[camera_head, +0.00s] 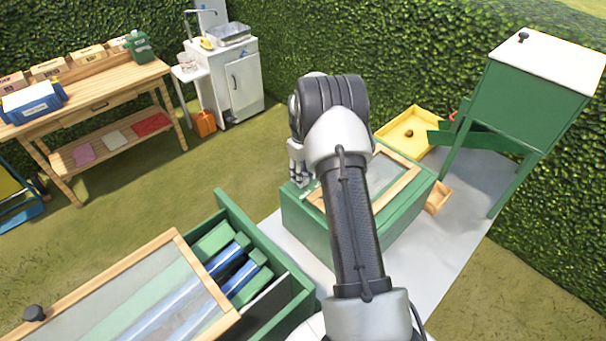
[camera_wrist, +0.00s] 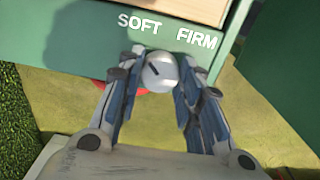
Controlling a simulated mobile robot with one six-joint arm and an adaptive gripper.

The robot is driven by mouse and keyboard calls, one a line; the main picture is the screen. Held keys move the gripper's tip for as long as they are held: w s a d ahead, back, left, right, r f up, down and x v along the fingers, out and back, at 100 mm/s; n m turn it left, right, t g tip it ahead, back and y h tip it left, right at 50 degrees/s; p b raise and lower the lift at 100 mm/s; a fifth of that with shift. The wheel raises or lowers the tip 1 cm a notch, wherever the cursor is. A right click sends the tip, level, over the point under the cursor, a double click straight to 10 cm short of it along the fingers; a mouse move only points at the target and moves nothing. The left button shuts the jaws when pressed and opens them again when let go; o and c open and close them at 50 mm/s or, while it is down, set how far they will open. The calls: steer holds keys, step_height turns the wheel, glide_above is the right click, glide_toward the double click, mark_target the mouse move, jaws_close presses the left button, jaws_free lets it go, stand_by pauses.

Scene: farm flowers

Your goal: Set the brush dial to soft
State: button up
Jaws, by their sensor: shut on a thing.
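The brush dial (camera_wrist: 161,76) is a round pale grey knob with a short dark mark. It sits below the white words SOFT (camera_wrist: 139,22) and FIRM (camera_wrist: 197,38) on a green panel. The dark mark lies on the knob's upper left, toward the SOFT side. My gripper (camera_wrist: 160,64) is shut on the dial, one finger on each side. In the head view my gripper (camera_head: 297,166) is at the left edge of the green box (camera_head: 308,220) with a framed clear top; the dial is hidden there.
A green cabinet (camera_head: 265,310) with blue rollers and a wood-framed lid stands at front left. A yellow tray (camera_head: 393,126) and a green hopper on legs (camera_head: 535,100) stand behind the box. A wooden bench (camera_head: 90,85) and white sink cabinet (camera_head: 240,85) are at back left. Grass between is clear.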

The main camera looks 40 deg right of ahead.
stand_by(0.4)
steer(key=o, duration=1.1)
step_height(320, 180, up, 12)
stand_by(0.3)
